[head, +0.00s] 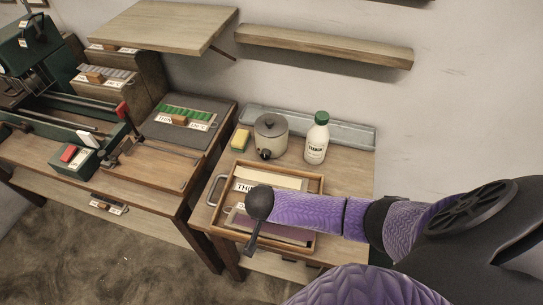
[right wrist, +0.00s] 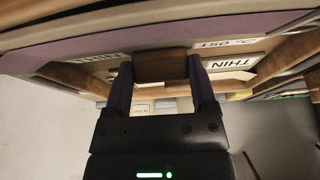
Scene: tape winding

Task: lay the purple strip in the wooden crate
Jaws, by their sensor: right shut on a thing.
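The wooden crate (head: 319,190) is a shallow open tray on the right-hand table, with a THIN label inside. The purple strip (head: 290,233) shows over its front part, partly hidden by my right arm. I cannot tell if it touches the crate floor. In the right wrist view the strip (right wrist: 225,27) runs across the top, with a brown wooden block (right wrist: 160,67) at it. My right gripper (right wrist: 160,72) is shut on this block, one finger on each side. In the head view this gripper (head: 252,244) points down at the crate. My left gripper is not in view.
A grey pot (head: 271,137), a white bottle with a green cap (head: 317,138) and a yellow-green sponge (head: 240,139) stand behind the crate. A green strip (head: 190,115) lies on a dark mat to the left. A wooden shelf (head: 325,47) hangs above.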

